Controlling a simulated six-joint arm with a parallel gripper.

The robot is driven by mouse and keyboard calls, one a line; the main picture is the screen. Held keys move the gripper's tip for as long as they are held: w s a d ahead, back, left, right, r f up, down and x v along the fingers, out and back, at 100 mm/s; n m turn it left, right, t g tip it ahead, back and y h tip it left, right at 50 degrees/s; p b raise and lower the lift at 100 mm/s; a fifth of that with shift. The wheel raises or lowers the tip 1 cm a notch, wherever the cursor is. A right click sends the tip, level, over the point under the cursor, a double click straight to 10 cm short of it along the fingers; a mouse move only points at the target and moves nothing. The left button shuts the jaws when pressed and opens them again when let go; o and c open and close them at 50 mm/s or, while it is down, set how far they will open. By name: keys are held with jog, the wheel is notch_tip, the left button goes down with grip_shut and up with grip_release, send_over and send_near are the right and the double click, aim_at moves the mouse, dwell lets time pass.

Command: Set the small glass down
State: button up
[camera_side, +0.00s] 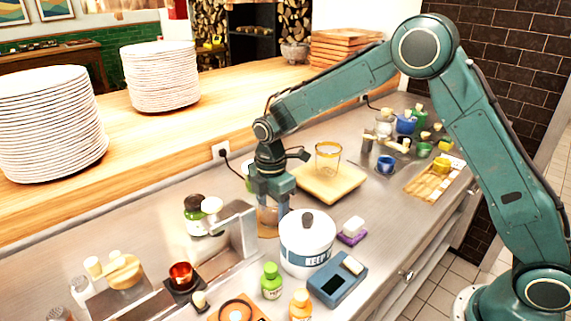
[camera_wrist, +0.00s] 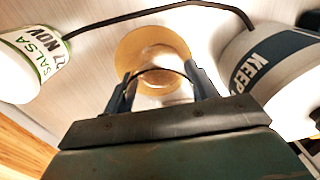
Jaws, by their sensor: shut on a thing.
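My gripper (camera_side: 269,203) points down and is shut on a small clear glass (camera_side: 267,216). In the wrist view the fingers (camera_wrist: 160,84) stand on either side of the glass's rim (camera_wrist: 158,70). A round tan coaster (camera_wrist: 128,48) lies beneath the glass; a sliver of it shows in the side view (camera_side: 266,235). I cannot tell whether the glass touches the coaster. A larger gold-rimmed glass (camera_side: 328,158) stands on a wooden board (camera_side: 318,190) behind the gripper.
A white lidded tub (camera_side: 307,240) stands close to the gripper's right, also in the wrist view (camera_wrist: 277,65). A salsa tub (camera_wrist: 30,65) is on the other side. A metal stand (camera_side: 240,230), blue scale (camera_side: 338,280) and bottles (camera_side: 271,281) crowd the front. Stacked plates (camera_side: 160,78) sit on the ledge.

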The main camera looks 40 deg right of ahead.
jog(key=shift+f, duration=0.35)
jog(key=o, duration=1.1)
jog(key=shift+c, duration=0.2)
jog(key=shift+r, duration=0.1)
notch_tip(320, 180, up, 12)
dwell(0.4)
